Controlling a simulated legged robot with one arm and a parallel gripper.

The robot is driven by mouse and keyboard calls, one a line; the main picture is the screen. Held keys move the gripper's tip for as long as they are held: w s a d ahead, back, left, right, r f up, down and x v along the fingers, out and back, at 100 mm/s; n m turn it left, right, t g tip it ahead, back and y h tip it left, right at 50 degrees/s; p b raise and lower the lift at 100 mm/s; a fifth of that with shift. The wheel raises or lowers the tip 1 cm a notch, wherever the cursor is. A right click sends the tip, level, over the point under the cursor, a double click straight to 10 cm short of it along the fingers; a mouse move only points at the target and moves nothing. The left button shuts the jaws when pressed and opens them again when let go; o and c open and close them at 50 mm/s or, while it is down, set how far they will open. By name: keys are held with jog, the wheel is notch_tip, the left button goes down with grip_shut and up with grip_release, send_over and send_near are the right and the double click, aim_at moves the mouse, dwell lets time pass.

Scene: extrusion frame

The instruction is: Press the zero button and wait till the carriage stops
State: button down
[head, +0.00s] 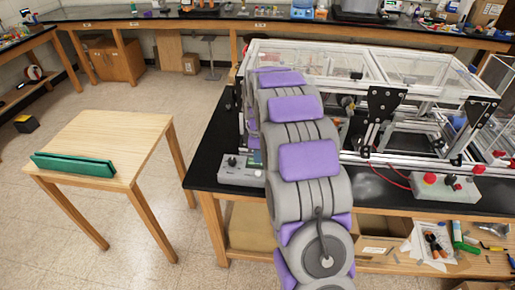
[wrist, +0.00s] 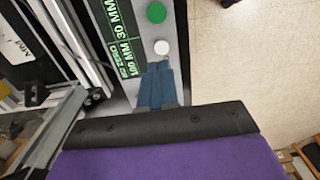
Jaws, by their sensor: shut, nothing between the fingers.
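A grey control panel shows in the wrist view with a green button (wrist: 156,12) and a white button (wrist: 161,47). Beside them are green-on-black labels (wrist: 122,45) reading 30 MM, 100 MM and, at the lower end, ZERO. My gripper (wrist: 158,66) is shut and empty; its blue fingertips lie over the panel just below the white button, beside the ZERO label. Any button under the fingers is hidden, and I cannot tell whether they touch. In the head view, the control box (head: 240,170) sits at the bench's front left corner, and my arm hides the gripper. I cannot make out the carriage clearly.
The extrusion frame (head: 420,160) with clear covers stands on the black bench (head: 375,190). A second box with a red button (head: 430,178) is at right.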

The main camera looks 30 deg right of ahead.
aim_at(257, 173)
notch_tip(257, 173, down, 6)
jog(key=shift+a+r+b, duration=0.15)
jog(key=shift+b, duration=0.45)
